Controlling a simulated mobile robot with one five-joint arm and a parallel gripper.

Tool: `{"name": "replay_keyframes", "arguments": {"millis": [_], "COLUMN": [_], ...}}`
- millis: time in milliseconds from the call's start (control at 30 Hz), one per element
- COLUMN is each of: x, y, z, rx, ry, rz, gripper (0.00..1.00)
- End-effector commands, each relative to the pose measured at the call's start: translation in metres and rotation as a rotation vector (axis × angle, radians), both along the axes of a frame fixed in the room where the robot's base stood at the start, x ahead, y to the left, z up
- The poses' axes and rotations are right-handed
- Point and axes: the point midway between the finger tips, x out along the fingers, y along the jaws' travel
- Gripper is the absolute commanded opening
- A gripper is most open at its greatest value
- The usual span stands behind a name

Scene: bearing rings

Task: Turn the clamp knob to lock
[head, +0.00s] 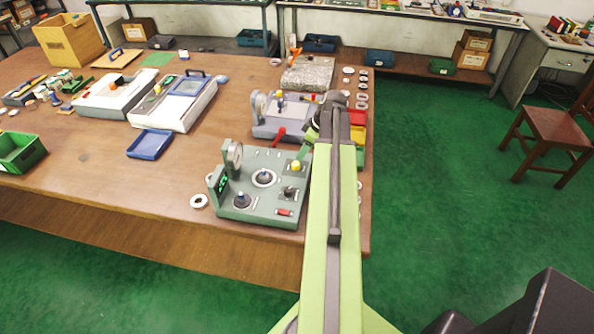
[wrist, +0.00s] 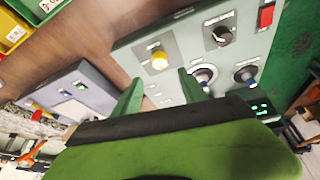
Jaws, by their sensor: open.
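The grey-green device (head: 262,212) stands near the table's front edge. A black knob on a square plate, seemingly the clamp knob (head: 289,192), is on its right side; in the wrist view this knob (wrist: 221,36) lies beyond and right of my fingertips. The labels are too small to read. A yellow button (head: 296,166) is beside it, and shows in the wrist view (wrist: 159,60) just beyond the gap between my fingers. My gripper (wrist: 158,84) is open and empty, its two green fingers apart over the panel's edge. It appears clear of the knob.
A red switch (wrist: 266,16) and two round posts, one with a ring (head: 264,178), are on the panel. A dial gauge (head: 234,157) rises at its back left. A second grey device (head: 283,118) stands behind. A loose ring (head: 199,201) lies left.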

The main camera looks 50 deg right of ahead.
Motion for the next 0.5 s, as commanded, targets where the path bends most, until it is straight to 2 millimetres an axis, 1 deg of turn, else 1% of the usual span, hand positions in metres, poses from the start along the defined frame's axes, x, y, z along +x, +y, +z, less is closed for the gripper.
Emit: {"name": "replay_keyframes", "arguments": {"millis": [33, 233, 300, 367, 500], "x": [0.005, 0.022, 0.027, 0.03, 0.033], "y": [0.001, 0.006, 0.007, 0.008, 0.009], "z": [-0.023, -0.063, -0.074, -0.079, -0.082], "rx": [0.0, 0.0, 0.0, 0.0, -0.001], "ry": [0.0, 0.0, 0.0, 0.0, 0.0], "rz": [0.001, 0.001, 0.001, 0.001, 0.002], "gripper": [0.5, 0.5, 0.5, 0.5, 0.5]}}
